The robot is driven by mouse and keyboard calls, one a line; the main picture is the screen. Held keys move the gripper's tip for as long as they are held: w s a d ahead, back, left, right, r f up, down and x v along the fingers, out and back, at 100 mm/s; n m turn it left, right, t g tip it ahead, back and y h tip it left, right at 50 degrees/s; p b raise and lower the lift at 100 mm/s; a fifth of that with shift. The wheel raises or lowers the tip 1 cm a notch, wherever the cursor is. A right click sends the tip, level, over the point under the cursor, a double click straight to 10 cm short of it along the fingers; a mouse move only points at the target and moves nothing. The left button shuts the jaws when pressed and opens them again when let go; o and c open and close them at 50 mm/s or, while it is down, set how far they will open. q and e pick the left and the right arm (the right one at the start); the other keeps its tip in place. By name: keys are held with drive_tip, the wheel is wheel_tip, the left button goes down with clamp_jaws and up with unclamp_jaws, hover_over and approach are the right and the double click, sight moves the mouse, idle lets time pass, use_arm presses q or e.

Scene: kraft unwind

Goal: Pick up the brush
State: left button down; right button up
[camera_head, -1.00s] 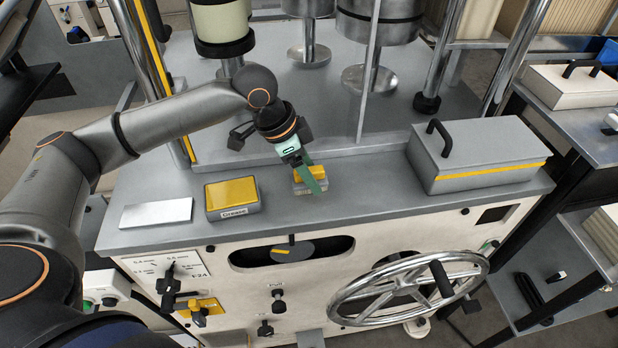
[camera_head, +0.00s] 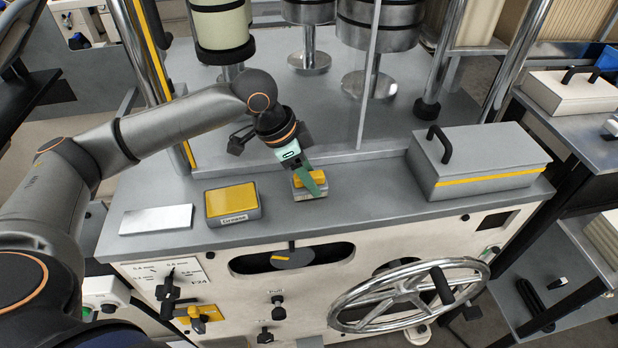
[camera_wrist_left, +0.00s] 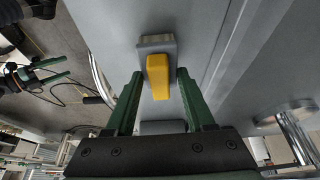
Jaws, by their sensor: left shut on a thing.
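The brush has a yellow handle (camera_head: 302,181) on a grey block-shaped base (camera_head: 309,194) and rests on the grey machine top. My left gripper (camera_head: 313,186) reaches down to it from above, its green fingers at the handle. In the left wrist view, the yellow handle (camera_wrist_left: 157,77) lies between the two fingers of the left gripper (camera_wrist_left: 158,74), with the grey base (camera_wrist_left: 156,44) beyond it. The gripper is shut on the brush. The near finger hides part of the brush in the head view.
A grey box with a yellow top labelled Grease (camera_head: 232,202) and a pale flat plate (camera_head: 156,219) lie to the left. A large grey lidded case (camera_head: 478,160) stands to the right. A thin upright post (camera_head: 369,75) rises behind. The surface between brush and case is clear.

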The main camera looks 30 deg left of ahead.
use_arm(q)
drive_tip(key=shift+r, duration=0.45)
drive_tip(key=s+a+r, duration=0.2)
drive_tip(key=s+r, duration=0.9)
drive_tip(key=s, duration=0.2)
drive_tip(key=shift+s+a+r, duration=0.3)
drive_tip(key=shift+s+r, duration=0.05)
drive_tip(key=shift+s, duration=0.05)
drive_tip(key=c, duration=0.8)
unclamp_jaws()
drive_tip(key=c, duration=0.6)
drive_tip(key=shift+c, duration=0.2)
